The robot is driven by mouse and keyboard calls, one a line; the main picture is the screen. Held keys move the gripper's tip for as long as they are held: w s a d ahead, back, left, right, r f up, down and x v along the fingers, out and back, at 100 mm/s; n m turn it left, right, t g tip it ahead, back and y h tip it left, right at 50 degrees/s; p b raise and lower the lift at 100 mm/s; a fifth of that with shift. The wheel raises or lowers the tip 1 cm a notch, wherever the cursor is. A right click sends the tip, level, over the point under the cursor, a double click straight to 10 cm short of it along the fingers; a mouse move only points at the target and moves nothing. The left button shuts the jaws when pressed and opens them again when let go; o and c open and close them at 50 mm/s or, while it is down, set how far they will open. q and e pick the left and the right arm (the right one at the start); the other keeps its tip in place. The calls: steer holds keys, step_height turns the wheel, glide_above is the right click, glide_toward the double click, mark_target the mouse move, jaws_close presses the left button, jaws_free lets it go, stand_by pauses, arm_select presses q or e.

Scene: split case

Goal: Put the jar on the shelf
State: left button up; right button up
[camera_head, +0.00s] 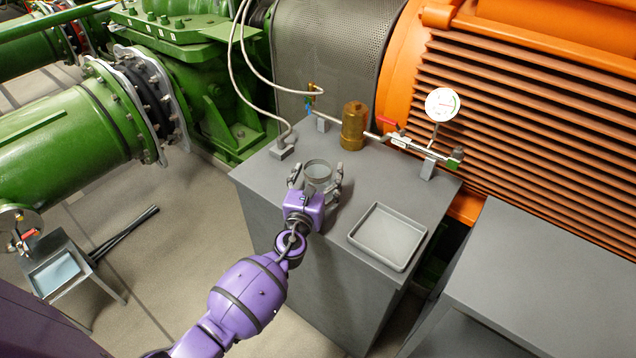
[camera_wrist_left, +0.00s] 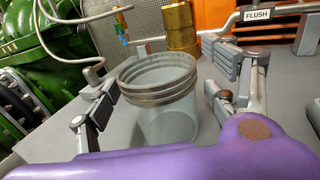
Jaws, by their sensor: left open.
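The jar (camera_head: 317,171) is a clear, open-topped glass vessel standing upright on the grey cabinet top. In the left wrist view the jar (camera_wrist_left: 162,98) shows a ridged threaded rim and looks empty. My left gripper (camera_head: 315,178) is open, with one finger on each side of the jar. In the left wrist view a gap shows between the jar and each finger. The jar's lower front is partly hidden behind my gripper in the head view. A lower grey surface (camera_head: 550,270) stands at the right and may be the shelf. My right gripper is out of view.
A grey tray (camera_head: 388,236) lies right of the jar on the cabinet top (camera_head: 275,185). A brass cylinder (camera_head: 354,126), a pipe with a red-handled valve and a gauge (camera_head: 442,104) stand behind. A cable runs to a block (camera_head: 282,151) at the back left.

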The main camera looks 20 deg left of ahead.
arm_select(q)
steer(key=c, duration=1.4)
steer(key=shift+r, duration=0.1)
